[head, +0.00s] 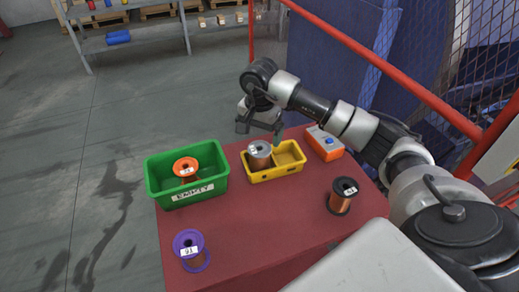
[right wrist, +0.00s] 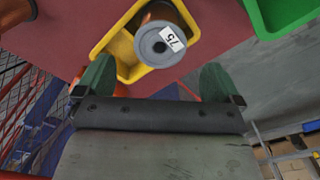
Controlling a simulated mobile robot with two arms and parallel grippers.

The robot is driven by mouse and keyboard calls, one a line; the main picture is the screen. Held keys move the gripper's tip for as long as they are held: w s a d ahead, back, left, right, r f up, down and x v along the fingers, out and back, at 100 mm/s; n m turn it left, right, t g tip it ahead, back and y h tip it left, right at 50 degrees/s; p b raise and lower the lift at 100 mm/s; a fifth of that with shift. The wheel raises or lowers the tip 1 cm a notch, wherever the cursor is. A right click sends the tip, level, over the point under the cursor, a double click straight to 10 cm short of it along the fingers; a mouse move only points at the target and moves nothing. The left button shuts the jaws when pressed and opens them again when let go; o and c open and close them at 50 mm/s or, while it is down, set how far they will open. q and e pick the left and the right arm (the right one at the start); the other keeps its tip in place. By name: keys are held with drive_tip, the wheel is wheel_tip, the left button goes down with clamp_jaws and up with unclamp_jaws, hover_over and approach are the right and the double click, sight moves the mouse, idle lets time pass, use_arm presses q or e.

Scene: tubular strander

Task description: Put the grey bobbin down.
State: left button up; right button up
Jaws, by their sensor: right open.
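The grey bobbin (head: 259,152), wound with copper wire, stands upright in the left compartment of the yellow tray (head: 288,171). In the right wrist view, the grey bobbin's top flange (right wrist: 160,45) shows a white label reading 75, with the yellow tray (right wrist: 128,66) around it. My right gripper (head: 260,130) is open and empty, just behind and above the bobbin. In the right wrist view, the fingers of my right gripper (right wrist: 157,75) are wide apart, with the bobbin beyond their tips and clear of both. My left gripper is out of view.
A green bin (head: 180,200) labelled EMPTY holds an orange bobbin (head: 186,168). A purple bobbin (head: 190,250) and a black bobbin (head: 342,196) stand on the red table (head: 265,220). An orange-grey box (head: 324,143) with a blue button sits right of the tray. A red rail (head: 400,85) runs behind.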

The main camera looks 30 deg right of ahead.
drive_tip(key=shift+r, duration=1.95)
